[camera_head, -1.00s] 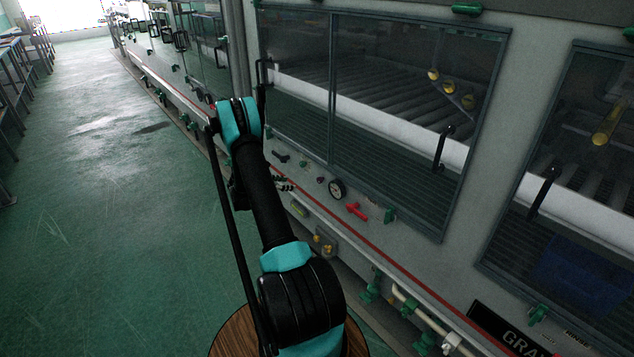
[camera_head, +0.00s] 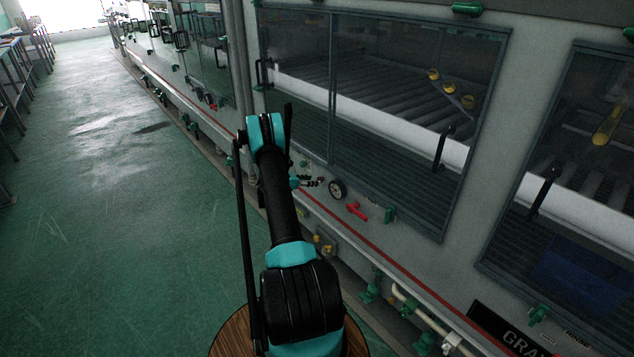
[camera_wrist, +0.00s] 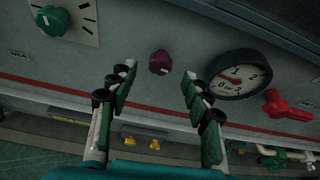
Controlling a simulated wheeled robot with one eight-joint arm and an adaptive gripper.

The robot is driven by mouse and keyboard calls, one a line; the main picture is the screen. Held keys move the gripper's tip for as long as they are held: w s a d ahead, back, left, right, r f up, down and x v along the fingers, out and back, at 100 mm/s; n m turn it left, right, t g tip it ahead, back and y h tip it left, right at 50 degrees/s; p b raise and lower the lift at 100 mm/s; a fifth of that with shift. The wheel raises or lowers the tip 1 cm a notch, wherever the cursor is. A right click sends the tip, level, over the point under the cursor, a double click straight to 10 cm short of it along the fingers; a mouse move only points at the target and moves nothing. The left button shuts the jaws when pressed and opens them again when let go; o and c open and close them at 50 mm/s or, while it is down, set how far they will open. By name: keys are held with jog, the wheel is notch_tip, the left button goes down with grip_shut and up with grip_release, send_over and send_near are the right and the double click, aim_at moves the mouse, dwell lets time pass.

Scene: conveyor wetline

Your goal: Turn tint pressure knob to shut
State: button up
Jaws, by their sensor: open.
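A small purple knob (camera_wrist: 160,62) on the grey panel sits left of a round pressure gauge (camera_wrist: 238,77) in the wrist view. I take it for the tint pressure knob, though no readable label confirms this. My gripper (camera_wrist: 158,74) is open and empty, its two fingers reaching toward the panel. The knob shows in the gap between the fingertips, slightly above them in the picture, with no visible contact. In the head view my gripper (camera_head: 311,182) is just left of the gauge (camera_head: 337,190), and I cannot make out the knob there.
A green knob on a white dial (camera_wrist: 54,20) is at the upper left of the wrist view. A red lever (camera_wrist: 286,105) is right of the gauge; it also shows in the head view (camera_head: 356,211). Yellow fittings (camera_wrist: 127,142) and pipes are below the panel. Floor (camera_head: 110,220) at left is clear.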

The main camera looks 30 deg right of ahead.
aim_at(321, 179)
jog(key=shift+x, duration=2.05)
grip_shut()
jog(key=shift+m, duration=0.3)
jog(key=shift+s+f+m+t+h, duration=0.15)
jog(key=shift+m+t+h, duration=0.2)
jog(key=shift+m+t, duration=1.25)
jog(key=shift+s+f+m+t+h, duration=0.1)
jog(key=shift+m+t+h, duration=0.45)
jog(key=shift+m, duration=1.85)
jog(key=shift+s+f+m+t+h, duration=0.1)
jog(key=shift+s+m+t, duration=0.05)
jog(key=shift+m+t, duration=1.55)
jog(key=shift+m+g, duration=0.35)
jog(key=shift+m, duration=0.15)
